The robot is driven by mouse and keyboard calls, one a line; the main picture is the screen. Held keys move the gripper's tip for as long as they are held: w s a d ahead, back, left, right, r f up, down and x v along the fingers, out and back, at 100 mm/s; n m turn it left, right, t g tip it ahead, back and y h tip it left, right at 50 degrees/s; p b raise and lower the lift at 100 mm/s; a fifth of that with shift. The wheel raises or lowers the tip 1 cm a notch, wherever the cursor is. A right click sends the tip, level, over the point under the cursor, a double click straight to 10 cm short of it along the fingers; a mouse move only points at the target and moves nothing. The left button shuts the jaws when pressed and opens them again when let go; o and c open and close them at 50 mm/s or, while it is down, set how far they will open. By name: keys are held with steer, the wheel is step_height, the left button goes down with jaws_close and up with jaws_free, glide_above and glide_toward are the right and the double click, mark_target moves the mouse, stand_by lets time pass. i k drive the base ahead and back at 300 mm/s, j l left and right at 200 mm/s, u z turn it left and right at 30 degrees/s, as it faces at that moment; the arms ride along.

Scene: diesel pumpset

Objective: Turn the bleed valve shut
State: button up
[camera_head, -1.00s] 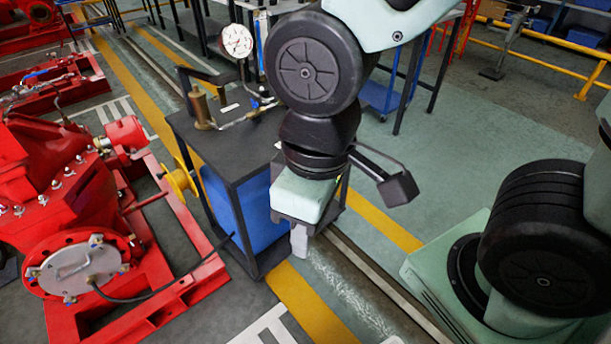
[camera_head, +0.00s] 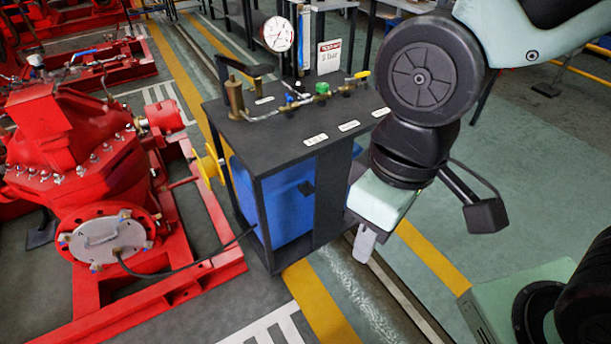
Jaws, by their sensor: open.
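A black-topped bench (camera_head: 280,142) stands at the centre in the head view and carries a line of small valves. One has a blue handle (camera_head: 289,98), one is green (camera_head: 322,89), and one at the right end has a yellow handle (camera_head: 361,75). White labels lie on the bench top in front of them, too small to read, so I cannot tell which is the bleed valve or how it is set. My gripper (camera_head: 364,246) hangs pointing down, right of the bench and below its top, apart from the valves. It is open and holds nothing visible.
A round pressure gauge (camera_head: 278,34), a brass hand pump (camera_head: 236,97) and a red-and-white sign (camera_head: 328,57) stand on the bench. A blue tank (camera_head: 288,195) sits beneath. A red pumpset (camera_head: 75,160) is at left, linked by a black hose.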

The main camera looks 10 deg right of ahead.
mark_target(321, 87)
steer(key=i+j, duration=0.95)
steer(key=i+l+z, duration=0.05)
